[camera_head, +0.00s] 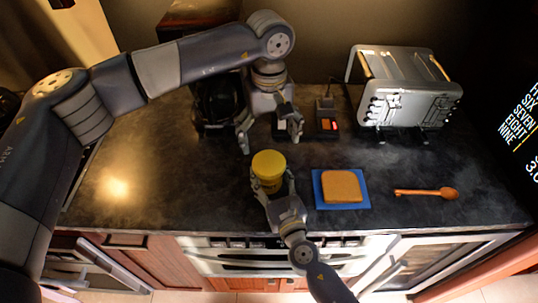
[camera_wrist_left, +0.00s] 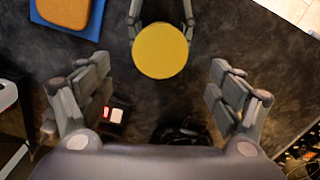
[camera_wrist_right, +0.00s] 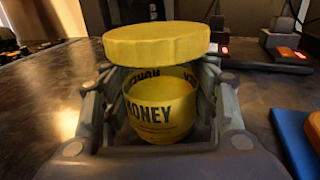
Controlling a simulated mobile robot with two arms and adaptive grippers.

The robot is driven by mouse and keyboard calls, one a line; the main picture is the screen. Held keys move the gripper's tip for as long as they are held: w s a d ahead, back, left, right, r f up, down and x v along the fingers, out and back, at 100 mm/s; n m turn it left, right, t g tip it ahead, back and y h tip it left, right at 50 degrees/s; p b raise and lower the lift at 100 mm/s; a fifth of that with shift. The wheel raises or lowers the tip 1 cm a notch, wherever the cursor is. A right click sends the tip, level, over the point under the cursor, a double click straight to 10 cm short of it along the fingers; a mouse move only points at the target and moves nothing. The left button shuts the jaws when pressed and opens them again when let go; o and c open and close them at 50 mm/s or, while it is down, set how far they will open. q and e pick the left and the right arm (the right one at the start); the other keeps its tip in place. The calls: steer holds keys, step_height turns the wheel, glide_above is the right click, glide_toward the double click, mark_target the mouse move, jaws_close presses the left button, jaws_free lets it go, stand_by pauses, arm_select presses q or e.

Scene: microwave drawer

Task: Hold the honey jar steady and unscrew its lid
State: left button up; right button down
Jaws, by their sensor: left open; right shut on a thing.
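The honey jar (camera_wrist_right: 160,112) stands upright on the dark counter, with a yellow label reading HONEY. Its wide yellow lid (camera_head: 269,164) is above the body; in the right wrist view the lid (camera_wrist_right: 155,46) sits above the label band, and I cannot tell whether it is still threaded on. My right gripper (camera_head: 273,190) is shut around the jar body from the front. My left gripper (camera_head: 271,142) is open and empty, just behind and above the lid. In the left wrist view the round lid top (camera_wrist_left: 161,50) lies ahead of the spread fingers, untouched.
A bread slice (camera_head: 341,186) lies on a blue board (camera_head: 328,204) right of the jar, with a wooden spoon (camera_head: 427,193) farther right. A silver toaster (camera_head: 405,88) stands at the back right. The counter's left is clear.

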mark_target(269, 162)
arm_select(q)
steer(key=m, duration=0.7)
steer(key=shift+f+m, duration=0.15)
steer(key=shift+m, duration=0.15)
steer(key=shift+f, duration=3.85)
steer(key=c, duration=1.2)
